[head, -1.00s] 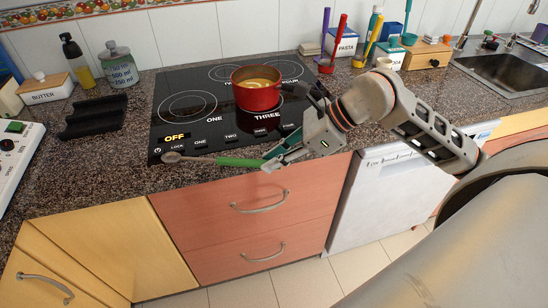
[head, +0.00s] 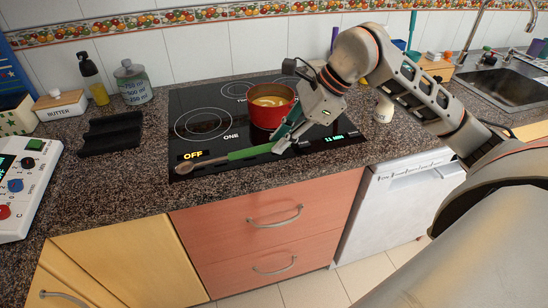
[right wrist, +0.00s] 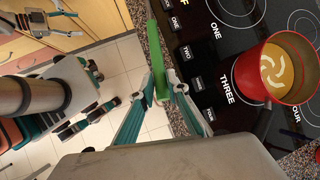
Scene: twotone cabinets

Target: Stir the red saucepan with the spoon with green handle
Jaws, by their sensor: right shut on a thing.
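The red saucepan (head: 262,116) stands on the black cooktop with yellowish contents in it. It also shows at the right of the right wrist view (right wrist: 249,72). My right gripper (head: 283,146) is shut on the green handle of the spoon (head: 245,153), in front of the saucepan. The spoon points left, with its brownish bowl end (head: 188,168) over the cooktop's front left edge, outside the pan. The right wrist view shows the green handle (right wrist: 159,60) between the fingertips (right wrist: 166,84). A gripper-like part of mine, likely the left gripper (right wrist: 60,9), shows small at the upper left there.
The cooktop (head: 205,100) has free room left of the pan. A black rack (head: 110,134), butter box (head: 60,104) and bottles stand further left. A white device (head: 30,185) is at the left edge. A sink (head: 505,85) is at the right.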

